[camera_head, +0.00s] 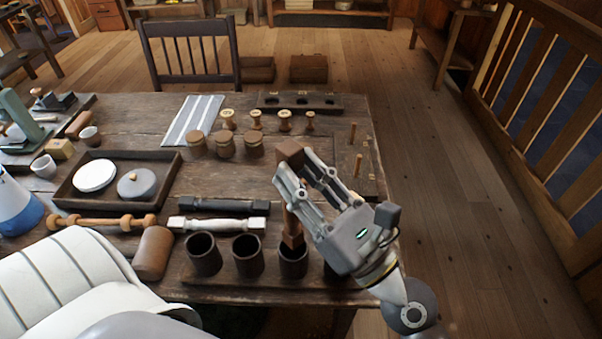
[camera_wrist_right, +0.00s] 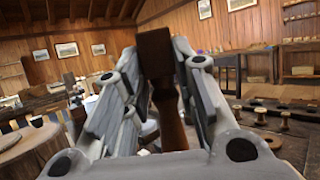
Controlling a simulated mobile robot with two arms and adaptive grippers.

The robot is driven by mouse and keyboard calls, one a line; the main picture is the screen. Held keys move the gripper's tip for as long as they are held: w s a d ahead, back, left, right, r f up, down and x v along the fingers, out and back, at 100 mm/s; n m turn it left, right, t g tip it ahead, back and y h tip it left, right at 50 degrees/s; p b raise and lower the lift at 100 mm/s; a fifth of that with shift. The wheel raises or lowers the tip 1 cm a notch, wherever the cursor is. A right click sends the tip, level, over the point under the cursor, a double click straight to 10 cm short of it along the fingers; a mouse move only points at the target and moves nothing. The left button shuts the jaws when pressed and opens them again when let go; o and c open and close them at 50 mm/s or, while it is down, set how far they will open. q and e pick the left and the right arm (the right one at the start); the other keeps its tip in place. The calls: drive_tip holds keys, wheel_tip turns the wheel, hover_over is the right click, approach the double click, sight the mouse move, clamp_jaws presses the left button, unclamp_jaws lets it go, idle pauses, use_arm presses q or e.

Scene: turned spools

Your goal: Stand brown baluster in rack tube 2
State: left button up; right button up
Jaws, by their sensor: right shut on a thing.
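The brown baluster (camera_head: 291,154) is upright in my right gripper (camera_head: 296,188), whose fingers are shut around its shaft. Its square top block sticks out above the fingers. Its lower block is at the mouth of the third dark tube from the left (camera_head: 293,262); I cannot tell how far inside it is. In the right wrist view the baluster (camera_wrist_right: 156,60) stands between the fingers. The rack (camera_head: 226,286) also has two empty tubes to the left, the first (camera_head: 204,256) and the second (camera_head: 248,257). My gripper hides the rack's right part. My left gripper is not in view.
A white baluster (camera_head: 217,224) and a black one (camera_head: 222,205) lie behind the tubes. A light brown turned piece (camera_head: 102,222) and a brown cylinder (camera_head: 153,252) lie to the left. A tray (camera_head: 118,206) holds round lids. Lidded jars (camera_head: 225,145) and spools stand farther back.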

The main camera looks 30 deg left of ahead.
drive_tip(key=shift+f, duration=0.3)
drive_tip(key=shift+f+b, duration=0.45)
drive_tip(key=shift+b, duration=0.25)
drive_tip(key=shift+f, duration=0.2)
wheel_tip(320, 180, down, 2)
drive_tip(key=shift+f+b, duration=0.1)
drive_tip(key=shift+b, duration=1.1)
drive_tip(key=shift+f, duration=0.2)
wheel_tip(320, 180, down, 3)
drive_tip(key=b, duration=0.3)
drive_tip(key=shift+r, duration=0.1)
